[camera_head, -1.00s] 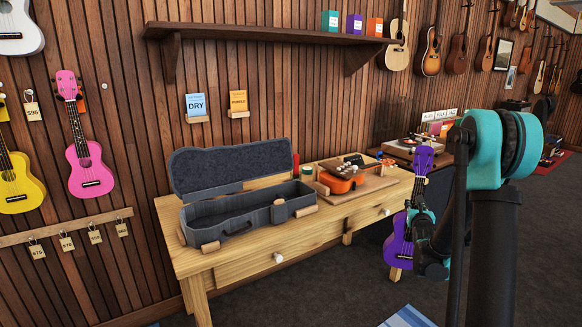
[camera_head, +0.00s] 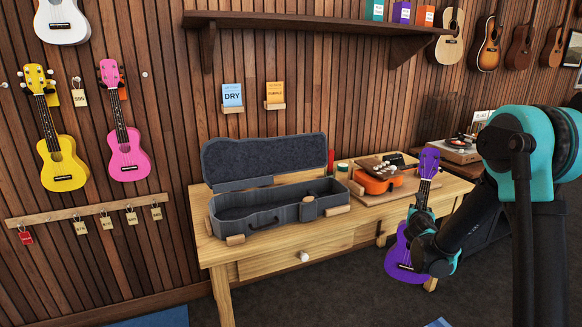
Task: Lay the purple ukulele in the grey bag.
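The purple ukulele (camera_head: 404,250) is upright, its head up, in front of the right part of the table. My gripper (camera_head: 422,218) is shut around its neck, just above the body; the fingers partly hide the neck. The grey bag looks like an open, hard-sided grey case (camera_head: 270,222) on the left of the wooden table. Its lid stands up at the back and its hollow appears empty. The ukulele is apart from the case, to its right and nearer to me.
Small wooden blocks (camera_head: 235,240) sit at the case's edges. Yellow (camera_head: 62,165) and pink (camera_head: 127,160) ukuleles hang on the left wall. A shelf (camera_head: 300,20) runs above. Open floor lies before the table.

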